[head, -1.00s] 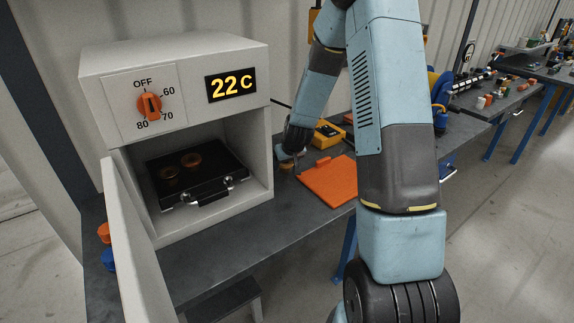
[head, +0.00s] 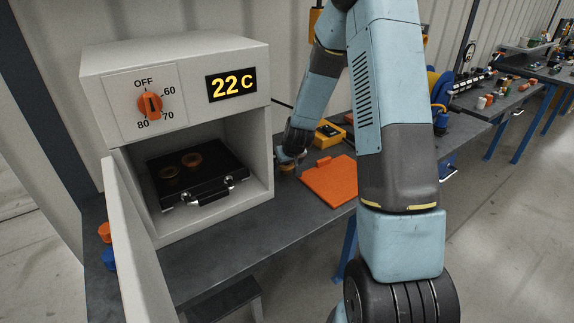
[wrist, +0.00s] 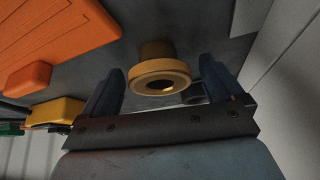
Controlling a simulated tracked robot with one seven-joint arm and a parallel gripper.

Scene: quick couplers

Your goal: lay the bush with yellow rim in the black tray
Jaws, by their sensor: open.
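A bush with a yellow rim (wrist: 160,78) stands on the bench in the wrist view, its ringed opening facing the camera. My gripper (wrist: 160,82) is open, with one dark finger on each side of the bush and gaps showing between. In the head view my gripper (head: 288,158) is low over the bench, just right of the oven, and mostly covers a small brownish piece there. The black tray (head: 207,192) is inside the open oven, with a handle at its front.
The white oven (head: 180,60) has its door (head: 130,245) swung open at the left, and its display reads 22 C. An orange board (head: 332,182) lies on the bench right of my gripper. A yellow box (head: 328,132) stands behind it.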

